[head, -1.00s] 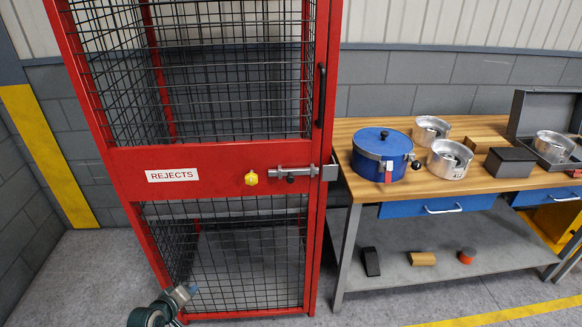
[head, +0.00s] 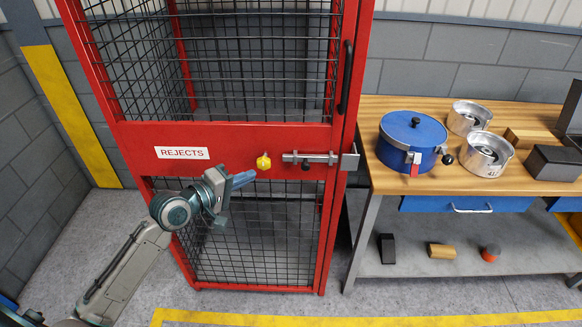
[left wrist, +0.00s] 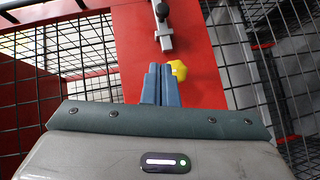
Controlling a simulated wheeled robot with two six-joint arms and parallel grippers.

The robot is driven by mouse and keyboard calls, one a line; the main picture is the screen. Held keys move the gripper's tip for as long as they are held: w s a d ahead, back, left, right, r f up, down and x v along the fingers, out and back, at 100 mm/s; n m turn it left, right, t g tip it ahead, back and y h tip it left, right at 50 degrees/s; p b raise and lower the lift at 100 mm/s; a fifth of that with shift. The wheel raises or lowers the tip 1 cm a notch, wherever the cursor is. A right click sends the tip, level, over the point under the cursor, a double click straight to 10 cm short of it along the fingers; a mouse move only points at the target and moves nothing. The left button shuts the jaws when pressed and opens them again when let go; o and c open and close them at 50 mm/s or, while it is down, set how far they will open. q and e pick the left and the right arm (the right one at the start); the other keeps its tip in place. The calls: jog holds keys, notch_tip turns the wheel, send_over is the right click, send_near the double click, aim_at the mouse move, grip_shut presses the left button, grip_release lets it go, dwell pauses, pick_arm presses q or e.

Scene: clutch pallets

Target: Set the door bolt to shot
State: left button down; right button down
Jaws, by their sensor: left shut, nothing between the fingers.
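The door bolt (head: 312,158) is a grey metal bar with a small dark knob, lying across the red middle rail of the cage door (head: 240,139). Its right end comes close to a grey bracket (head: 350,158) on the frame; I cannot tell whether it enters it. The bolt also shows at the top of the left wrist view (left wrist: 165,36). A yellow knob (head: 263,162) sits left of the bolt. My left gripper (head: 252,177) is shut and empty, just below and left of the yellow knob, apart from the bolt. My right gripper is out of view.
A wooden-topped bench (head: 395,185) stands right of the door, with a blue lidded pot (head: 412,140) near its left edge and metal pots (head: 487,153) beside it. A black vertical handle (head: 346,78) is above the bolt. The floor before the door is clear.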

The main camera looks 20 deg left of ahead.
pick_arm(q)
jog(key=w, duration=0.1)
jog(key=p, duration=0.3)
send_near(304, 162)
jog(key=w+a, duration=0.2)
jog(key=w, duration=0.2)
jog(key=d, duration=0.1)
jog(key=d+f+p, duration=0.1)
jog(key=w+d, duration=0.1)
jog(key=shift+d+f, duration=0.25)
jog(key=shift+d, duration=0.15)
jog(key=shift+w+f, duration=0.1)
jog(key=shift+d, duration=0.1)
